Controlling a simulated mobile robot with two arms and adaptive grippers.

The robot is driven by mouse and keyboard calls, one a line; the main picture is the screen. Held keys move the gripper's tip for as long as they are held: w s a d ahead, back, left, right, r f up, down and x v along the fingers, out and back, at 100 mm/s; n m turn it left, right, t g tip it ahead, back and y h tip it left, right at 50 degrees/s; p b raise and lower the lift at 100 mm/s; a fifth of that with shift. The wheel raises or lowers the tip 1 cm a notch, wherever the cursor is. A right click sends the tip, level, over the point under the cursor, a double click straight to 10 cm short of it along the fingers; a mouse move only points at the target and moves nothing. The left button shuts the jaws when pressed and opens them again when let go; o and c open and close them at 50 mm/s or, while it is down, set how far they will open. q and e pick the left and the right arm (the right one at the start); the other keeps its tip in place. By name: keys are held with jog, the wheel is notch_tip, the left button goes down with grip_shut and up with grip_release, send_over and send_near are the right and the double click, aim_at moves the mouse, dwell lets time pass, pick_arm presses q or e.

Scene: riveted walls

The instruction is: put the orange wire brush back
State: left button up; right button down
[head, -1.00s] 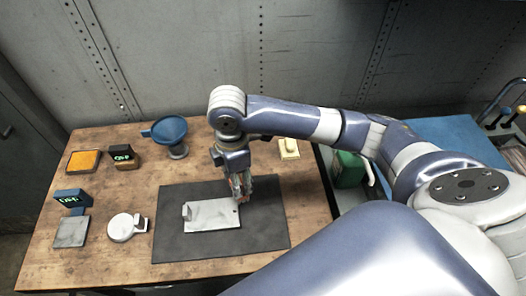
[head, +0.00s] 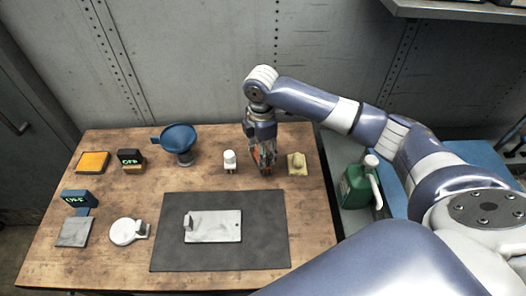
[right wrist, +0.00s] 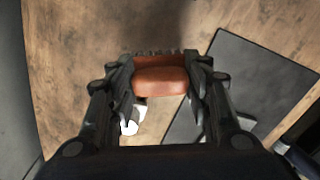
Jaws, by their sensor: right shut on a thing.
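The orange wire brush (right wrist: 160,82) is between the fingers of my right gripper (right wrist: 160,88) in the right wrist view, with dark bristles along its far side. In the head view my right gripper (head: 263,168) points down over the back right of the table, between a small white item and a pale yellow block. Little of the brush shows there behind the fingers. I cannot tell whether the brush touches the table. My left gripper is not in view.
The small white item (head: 229,161) is left of the gripper and the pale block (head: 297,164) right. A blue funnel (head: 178,139) stands farther left. A grey plate (head: 213,226) lies on the dark mat (head: 265,250). A green can (head: 355,188) stands beyond the table's right edge.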

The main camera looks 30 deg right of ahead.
jog(key=shift+w+d, duration=0.5)
jog(key=shift+w, duration=0.25)
notch_tip(320, 180, down, 3)
jog(key=shift+f+p, duration=0.2)
jog(key=shift+p, duration=0.6)
jog(key=shift+f, duration=0.15)
jog(key=shift+f, duration=0.2)
jog(key=c, duration=0.8)
grip_release()
jog(key=shift+c, duration=0.2)
jog(key=shift+r, duration=0.1)
notch_tip(320, 180, up, 12)
jog(key=shift+r+b, duration=0.15)
jog(key=shift+b, duration=0.9)
